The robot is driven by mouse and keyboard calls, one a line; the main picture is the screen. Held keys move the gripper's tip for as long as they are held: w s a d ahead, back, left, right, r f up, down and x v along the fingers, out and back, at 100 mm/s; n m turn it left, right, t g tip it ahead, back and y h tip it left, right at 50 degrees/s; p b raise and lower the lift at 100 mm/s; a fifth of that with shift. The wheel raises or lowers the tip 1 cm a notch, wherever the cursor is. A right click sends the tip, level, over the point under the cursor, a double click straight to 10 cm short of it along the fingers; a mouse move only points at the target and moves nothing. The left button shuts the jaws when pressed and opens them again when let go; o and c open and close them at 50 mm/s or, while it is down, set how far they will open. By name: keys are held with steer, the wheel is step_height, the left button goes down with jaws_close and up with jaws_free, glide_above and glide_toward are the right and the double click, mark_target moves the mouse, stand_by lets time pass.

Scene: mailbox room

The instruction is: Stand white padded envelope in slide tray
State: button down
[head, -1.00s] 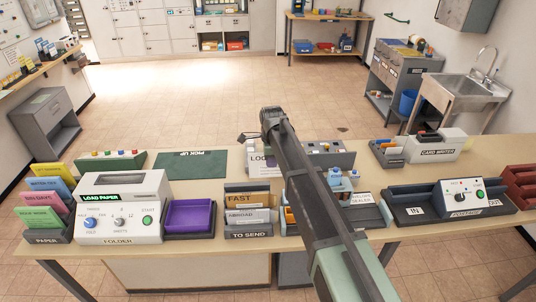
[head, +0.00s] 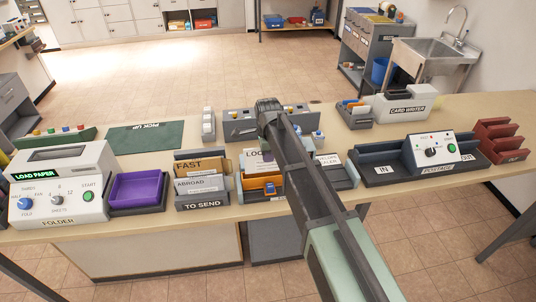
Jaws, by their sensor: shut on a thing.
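My gripper (head: 268,108) is over the middle of the counter in the head view, at the far end of my arm. It is shut, but its fingertips are mostly hidden by the wrist. A pale piece lettered "LOC..." (head: 254,157) with a purple mark shows below it, partly behind my arm. It seems to be the white padded envelope in my grip, though the contact is hidden. No label names the slide tray, so I cannot tell which tray it is. A dark tray with an IN sign (head: 382,170) adjoins the postage machine (head: 440,152).
The TO SEND rack (head: 203,204) and purple tray (head: 138,189) stand left of my arm. The folder machine (head: 60,190) is farther left. A red OUT rack (head: 499,145) and card writer (head: 404,107) stand right. A green pick-up mat (head: 147,138) lies clear.

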mark_target(268, 170)
steer(key=shift+r, duration=0.1)
steer(key=shift+f, duration=0.2)
steer(key=shift+f, duration=0.1)
stand_by(0.3)
steer(key=shift+f+b, duration=1.25)
steer(key=shift+b, duration=0.2)
step_height(268, 170, down, 2)
steer(key=shift+f+b, duration=0.25)
steer(key=shift+b, duration=1)
steer(key=shift+r, duration=0.1)
steer(key=c, duration=1.1)
jaws_free()
